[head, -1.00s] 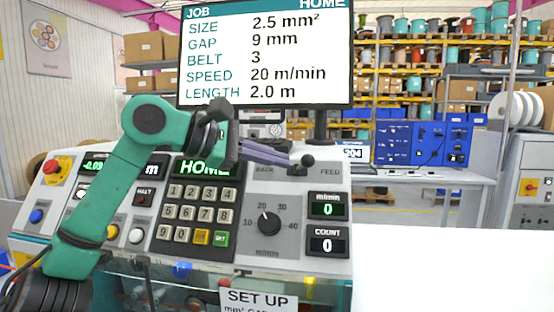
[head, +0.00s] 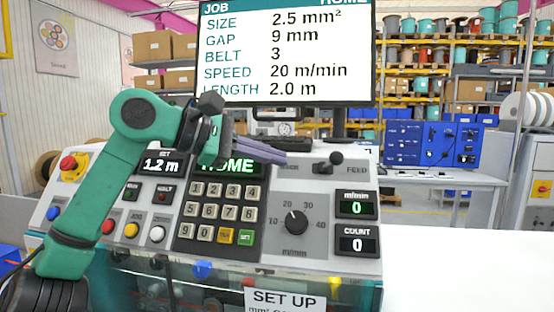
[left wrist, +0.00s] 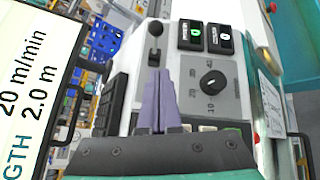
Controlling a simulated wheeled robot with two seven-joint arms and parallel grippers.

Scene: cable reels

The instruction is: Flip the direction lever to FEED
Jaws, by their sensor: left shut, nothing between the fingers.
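The direction lever (head: 336,159) is a short dark stick with a round black knob at the top right of the control panel, between the BACK and FEED labels. Its knob leans right, towards FEED. In the left wrist view the lever (left wrist: 155,30) stands just beyond the fingertips, knob away from them. My left gripper (head: 284,158) has purple fingers, shut and empty, pointing right over the BACK side. In the head view a gap shows between the fingertips and the lever. The fingers also show in the left wrist view (left wrist: 158,75). My right gripper is not in view.
The panel holds a keypad (head: 216,213), a speed dial (head: 296,222) and a red stop button (head: 70,163). A job screen (head: 285,55) rises behind it, close above my left gripper. A white surface (head: 450,260) at the right is clear.

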